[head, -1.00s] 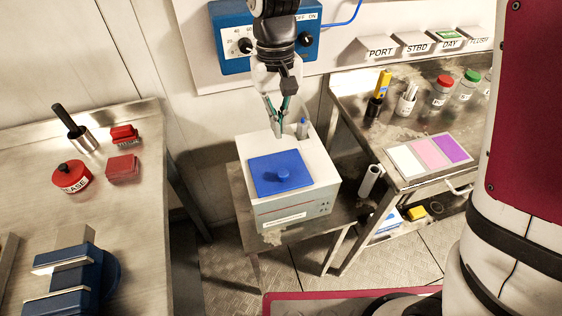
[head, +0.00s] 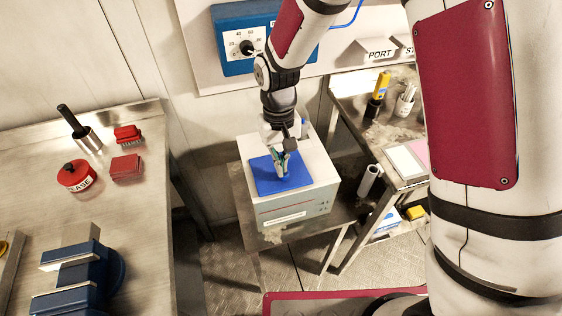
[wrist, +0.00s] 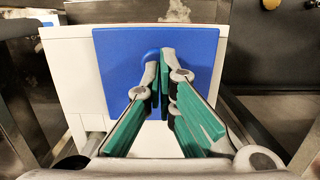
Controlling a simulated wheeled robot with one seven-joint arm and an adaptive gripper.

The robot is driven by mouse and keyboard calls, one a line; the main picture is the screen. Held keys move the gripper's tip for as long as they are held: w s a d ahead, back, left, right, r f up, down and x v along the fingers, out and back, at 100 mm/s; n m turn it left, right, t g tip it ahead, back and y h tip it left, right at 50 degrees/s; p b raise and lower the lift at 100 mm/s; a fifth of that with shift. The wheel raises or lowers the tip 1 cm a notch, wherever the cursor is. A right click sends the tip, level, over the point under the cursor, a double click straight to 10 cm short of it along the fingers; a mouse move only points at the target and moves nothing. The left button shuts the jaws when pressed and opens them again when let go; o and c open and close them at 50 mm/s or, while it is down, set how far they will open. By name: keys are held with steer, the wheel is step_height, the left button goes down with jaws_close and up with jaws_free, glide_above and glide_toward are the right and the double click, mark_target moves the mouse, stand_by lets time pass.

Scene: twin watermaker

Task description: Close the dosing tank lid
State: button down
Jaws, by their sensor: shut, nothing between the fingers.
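The dosing tank (head: 300,208) is a white box on a low metal stand. Its blue square lid (head: 264,182) lies flat over the top opening; it also fills the upper middle of the wrist view (wrist: 118,62). My gripper (head: 281,173) is over the lid, pointing down, with its green-padded fingers together.
A blue control box (head: 236,40) is on the wall behind the tank.

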steer(key=shift+s+d+f, duration=0.1)
steer(key=shift+s+f, duration=0.2)
steer(key=shift+f, duration=0.2)
steer(key=shift+s+d+f, duration=0.1)
steer(key=shift+s+f, duration=0.15)
steer(key=shift+f, duration=0.25)
steer(key=shift+r+p, duration=0.3)
steer(key=shift+r, duration=0.3)
step_height(320, 180, up, 14)
steer(key=w, duration=0.1)
steer(key=shift+w+p, duration=0.15)
steer(key=shift+p, duration=0.2)
